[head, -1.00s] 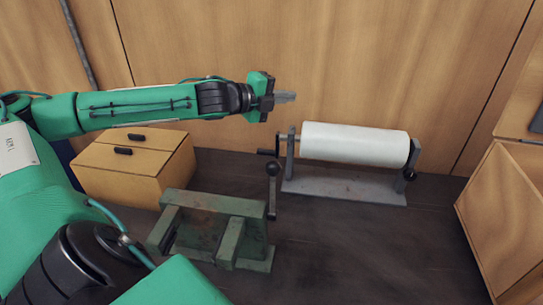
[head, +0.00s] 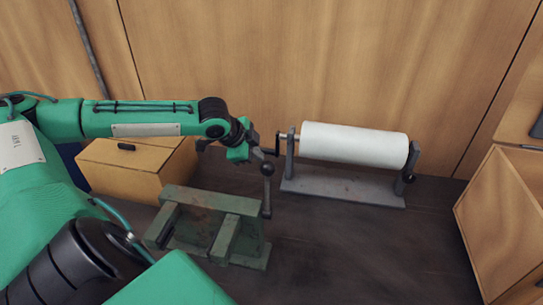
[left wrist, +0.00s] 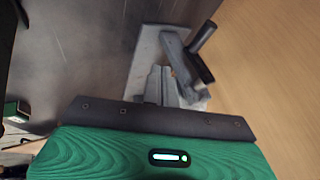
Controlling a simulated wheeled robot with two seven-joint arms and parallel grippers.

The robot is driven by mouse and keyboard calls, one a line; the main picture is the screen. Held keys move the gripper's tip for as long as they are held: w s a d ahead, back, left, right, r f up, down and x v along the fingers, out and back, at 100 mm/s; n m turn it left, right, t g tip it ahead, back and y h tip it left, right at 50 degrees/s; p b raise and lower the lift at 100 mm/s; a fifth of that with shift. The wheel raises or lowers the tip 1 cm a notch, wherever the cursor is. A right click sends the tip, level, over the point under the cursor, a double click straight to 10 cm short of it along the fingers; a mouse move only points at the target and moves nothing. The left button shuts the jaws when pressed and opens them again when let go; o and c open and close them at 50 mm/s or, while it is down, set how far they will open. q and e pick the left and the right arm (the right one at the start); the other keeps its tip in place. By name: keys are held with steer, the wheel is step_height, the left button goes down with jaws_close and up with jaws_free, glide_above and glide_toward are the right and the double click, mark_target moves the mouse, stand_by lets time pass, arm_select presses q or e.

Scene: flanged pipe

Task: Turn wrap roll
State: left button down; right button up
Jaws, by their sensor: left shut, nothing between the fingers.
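The white wrap roll (head: 353,145) lies level in a grey stand (head: 343,190) near the back wall. A crank with a dark grip (head: 271,152) sticks out at its left end. A black knob (head: 408,178) is at the right end. My left gripper (head: 259,153) is at the left of the crank, pointing right towards it. In the left wrist view the shut, empty fingers (left wrist: 160,85) are in front of the stand (left wrist: 145,45), with the crank grip (left wrist: 203,38) just beyond to the right. Contact cannot be told. My right gripper is not in view.
A green vise (head: 212,225) with a ball-ended lever (head: 267,190) stands just below my left gripper. A yellow drawer box (head: 125,172) is at left. A wooden cabinet (head: 505,215) is at right. The dark bench front right of the vise is clear.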

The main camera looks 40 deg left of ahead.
arm_select(q)
steer(key=w+a+f+p, duration=0.1)
steer(key=w+f+p, duration=0.1)
steer(key=w+f, duration=0.4)
steer(key=shift+w+f, duration=0.15)
steer(key=shift+w, duration=0.7)
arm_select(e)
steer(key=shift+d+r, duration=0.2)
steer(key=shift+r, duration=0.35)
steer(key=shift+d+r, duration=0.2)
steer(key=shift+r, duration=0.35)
arm_select(q)
steer(key=shift+a, duration=0.1)
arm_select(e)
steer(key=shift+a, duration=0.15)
arm_select(q)
steer(key=shift+w+a+f+p, duration=0.3)
steer(key=shift+w+p, duration=0.2)
steer(key=shift+p, duration=0.4)
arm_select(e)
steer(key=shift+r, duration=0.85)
arm_select(q)
steer(key=shift+r, duration=0.1)
